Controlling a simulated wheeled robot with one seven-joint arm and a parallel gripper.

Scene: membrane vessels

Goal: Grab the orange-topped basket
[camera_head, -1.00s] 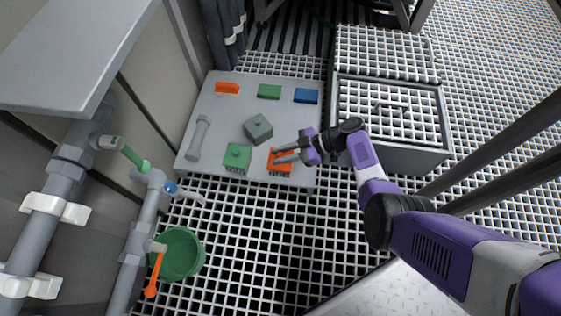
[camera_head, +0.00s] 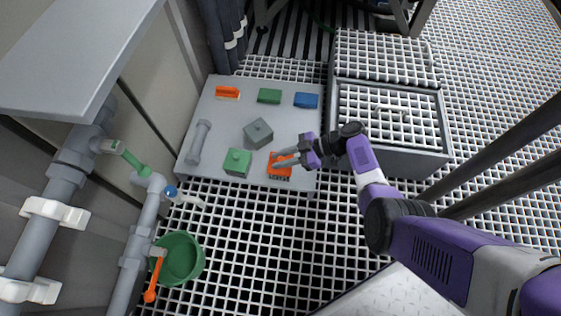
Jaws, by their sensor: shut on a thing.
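The orange-topped basket (camera_head: 280,172) is at the front right of the grey table (camera_head: 215,170), near its edge. My gripper (camera_head: 276,160) reaches it from the right, with its fingers over the basket's top. The fingers are shut on the basket's top part, which they partly hide. The basket seems to be still at the table top; I cannot tell whether it is lifted.
A green-topped basket (camera_head: 237,162) and a grey block (camera_head: 258,132) are close to the left. Orange (camera_head: 228,93), green (camera_head: 269,96) and blue (camera_head: 306,100) blocks line the back. A grey cylinder (camera_head: 199,142) lies left. A grated crate (camera_head: 392,120) stands right.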

